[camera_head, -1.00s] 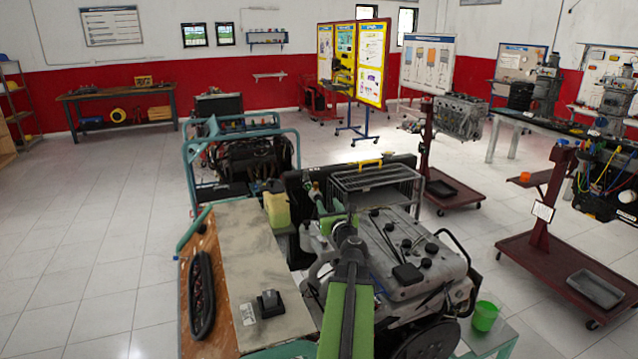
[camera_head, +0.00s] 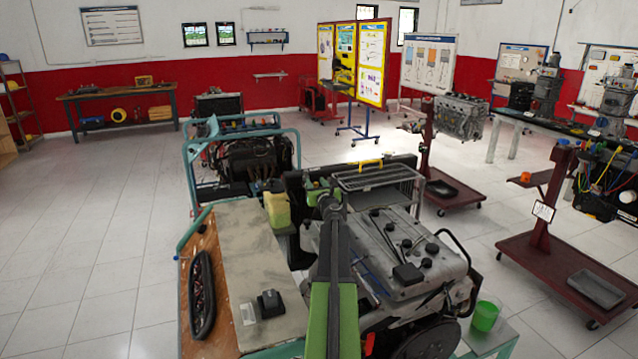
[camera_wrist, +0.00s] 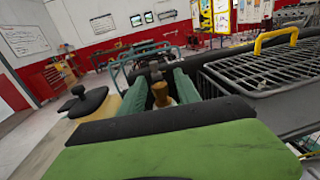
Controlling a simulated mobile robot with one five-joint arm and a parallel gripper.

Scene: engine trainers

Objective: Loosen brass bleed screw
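A brass-coloured piece (camera_wrist: 160,94), which looks like the bleed screw, stands between my gripper's fingers in the wrist view. My gripper (camera_wrist: 166,82) has its two green fingers spread, one on each side of the brass piece. I see no clear contact, and the fingertips partly blend with the dark background. In the head view my gripper (camera_head: 322,188) is beside the radiator end of the engine (camera_head: 405,250), and my arm hides the spot around it. The brass piece cannot be made out there.
A wire-grid guard (camera_wrist: 258,75) with a yellow handle (camera_wrist: 276,40) is close on the right. A green cup (camera_head: 485,315) is at front right.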

